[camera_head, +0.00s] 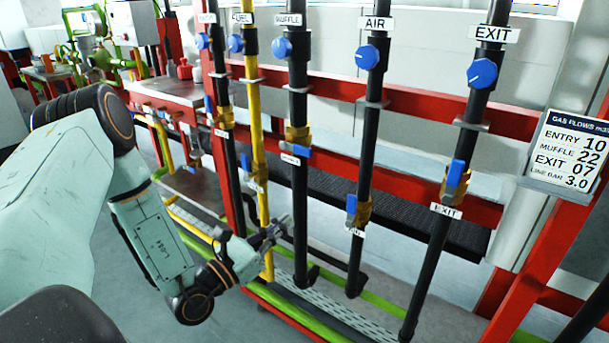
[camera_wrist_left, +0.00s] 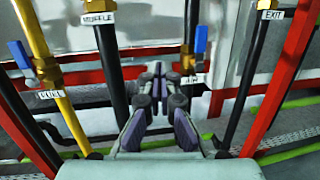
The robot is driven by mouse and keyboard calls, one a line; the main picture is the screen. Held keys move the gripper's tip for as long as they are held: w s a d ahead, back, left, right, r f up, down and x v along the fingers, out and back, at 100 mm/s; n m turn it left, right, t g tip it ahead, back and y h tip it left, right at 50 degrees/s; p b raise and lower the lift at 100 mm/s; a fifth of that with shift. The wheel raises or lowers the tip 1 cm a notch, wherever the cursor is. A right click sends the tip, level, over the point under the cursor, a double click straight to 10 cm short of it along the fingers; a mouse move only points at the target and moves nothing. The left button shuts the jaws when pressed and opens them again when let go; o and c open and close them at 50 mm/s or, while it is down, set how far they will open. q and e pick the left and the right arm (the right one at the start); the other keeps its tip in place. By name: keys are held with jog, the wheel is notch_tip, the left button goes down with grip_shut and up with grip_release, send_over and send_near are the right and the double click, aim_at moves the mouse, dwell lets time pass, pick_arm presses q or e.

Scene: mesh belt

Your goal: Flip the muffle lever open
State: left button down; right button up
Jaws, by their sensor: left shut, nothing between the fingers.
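The MUFFLE pipe is the black upright pipe (camera_head: 298,205) between the yellow FUEL pipe and the AIR pipe. Its brass valve (camera_head: 297,134) has a blue lever (camera_head: 298,151) that appears to lie across the pipe, just above a small white label. In the left wrist view the MUFFLE label (camera_wrist_left: 98,18) and part of the brass valve show at the top edge; the lever cannot be made out there. My left gripper (camera_head: 283,226) is shut and empty, well below the muffle valve, in front of the pipes. It also shows in the wrist view (camera_wrist_left: 160,72). My right gripper is out of view.
The blue FUEL lever (camera_wrist_left: 18,54), AIR lever (camera_head: 351,204) and EXIT lever (camera_head: 456,173) stand close by on neighbouring pipes. Blue round knobs, such as the EXIT knob (camera_head: 482,73), sit higher. Red frame bars (camera_head: 410,97) run behind. A flow sign (camera_head: 567,152) hangs right.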

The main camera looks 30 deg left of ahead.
aim_at(295, 149)
pick_arm(q)
jog(key=a+n+y, duration=0.1)
jog(key=a, duration=0.1)
jog(key=a+r+n+t+y, duration=0.1)
jog(key=a+y, duration=0.1)
jog(key=shift+r+t, duration=0.15)
jog(key=shift+t, duration=0.15)
jog(key=shift+d, duration=0.15)
jog(key=shift+w, duration=0.1)
jog(key=w+r, duration=0.6)
jog(key=w, duration=0.3)
jog(key=shift+w+d+r, duration=0.25)
jog(key=shift+d, duration=0.1)
jog(key=shift+f, duration=0.1)
